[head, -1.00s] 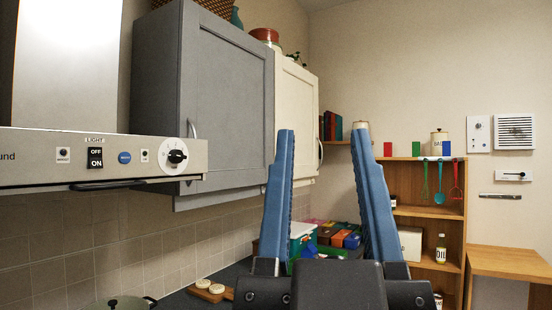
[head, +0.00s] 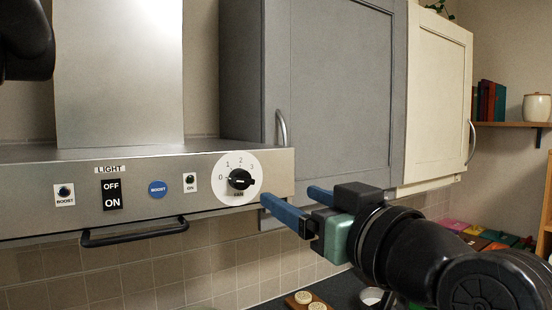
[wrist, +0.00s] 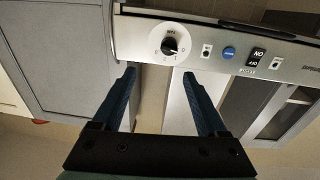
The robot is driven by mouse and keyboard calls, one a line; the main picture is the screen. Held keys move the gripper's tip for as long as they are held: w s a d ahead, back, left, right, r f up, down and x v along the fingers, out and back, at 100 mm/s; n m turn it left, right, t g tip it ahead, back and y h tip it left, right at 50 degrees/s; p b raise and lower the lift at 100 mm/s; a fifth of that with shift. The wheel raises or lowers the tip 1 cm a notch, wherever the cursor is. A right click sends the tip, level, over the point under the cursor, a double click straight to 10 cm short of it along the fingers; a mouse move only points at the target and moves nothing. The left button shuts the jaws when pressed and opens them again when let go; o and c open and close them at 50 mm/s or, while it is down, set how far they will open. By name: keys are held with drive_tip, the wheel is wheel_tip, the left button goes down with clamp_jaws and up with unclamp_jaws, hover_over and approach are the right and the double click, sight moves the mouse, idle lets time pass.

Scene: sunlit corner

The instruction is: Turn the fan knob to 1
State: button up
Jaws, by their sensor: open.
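The fan knob (head: 240,179) is a round black knob on a white dial (head: 227,193) marked 0, 1, 2, 3, at the right end of the range hood's front panel (head: 130,196). I cannot tell for sure which number it points at. It also shows in the wrist view (wrist: 170,46), beyond and between my fingertips. My gripper (head: 288,195) is open and empty, its blue fingers pointing left, just right of and slightly below the dial. It appears apart from the knob. In the wrist view both fingers (wrist: 159,73) are spread below the dial.
A black bar handle (head: 134,234) hangs below. A grey cabinet (head: 340,90) and a cream cabinet (head: 436,100) stand to the right. Round pieces on a board (head: 303,298) sit below.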

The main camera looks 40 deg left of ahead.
sight(246, 182)
drive_tip(key=shift+g, duration=0.6)
drive_tip(key=p+x, duration=0.2)
drive_tip(key=x, duration=0.2)
drive_tip(key=p+x, duration=0.2)
drive_tip(key=x, duration=0.2)
drive_tip(key=p+x, duration=0.2)
drive_tip(key=x, duration=0.2)
drive_tip(key=shift+s+a+r, duration=0.2)
drive_tip(key=shift+s+a, duration=0.05)
drive_tip(key=shift+s, duration=0.1)
drive_tip(key=shift+w+a+f+n+p, duration=0.2)
drive_tip(key=shift+a+n+p, duration=0.1)
drive_tip(key=shift+a, duration=0.2)
clamp_jaws()
